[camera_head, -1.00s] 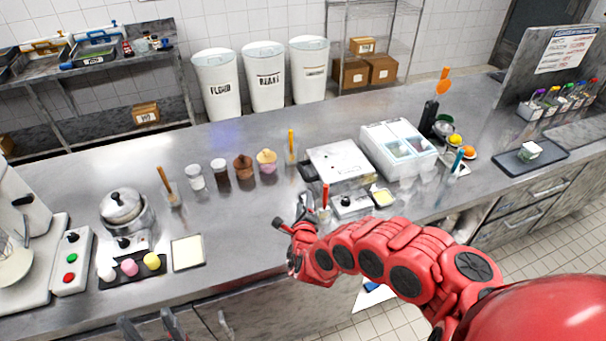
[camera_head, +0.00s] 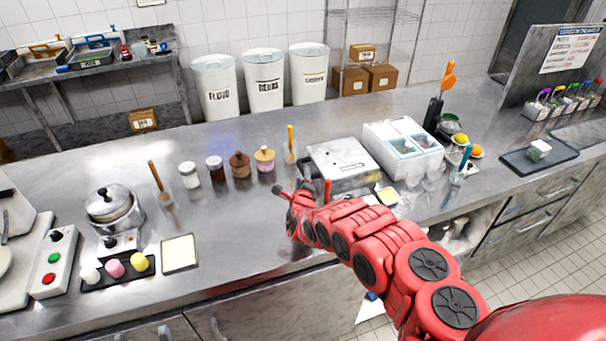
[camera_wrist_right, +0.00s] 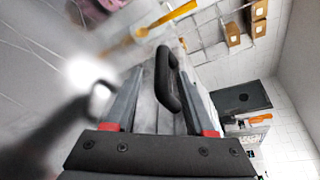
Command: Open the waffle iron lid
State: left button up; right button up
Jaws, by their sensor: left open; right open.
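The waffle iron (camera_head: 345,158) is a metal box with a flat, pale lid on the counter. Its lid looks closed, and its front is partly hidden behind my right arm. My right gripper (camera_head: 288,197) is at the iron's front left in the head view, small and partly hidden by its own wrist. In the right wrist view my right gripper (camera_wrist_right: 163,105) is open, with a finger on each side. A dark curved handle (camera_wrist_right: 166,82) appears between the fingers; I cannot tell whether they touch it. My left gripper is not in view.
A white bin unit (camera_head: 402,150) stands right of the iron. A pale square tray (camera_head: 180,254) lies front left. Bare counter lies between this tray and my right arm.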

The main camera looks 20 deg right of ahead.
aim_at(302, 172)
jog(key=shift+b+x, duration=0.7)
jog(key=shift+x, duration=1.25)
jog(key=shift+w+d, duration=0.25)
grip_shut()
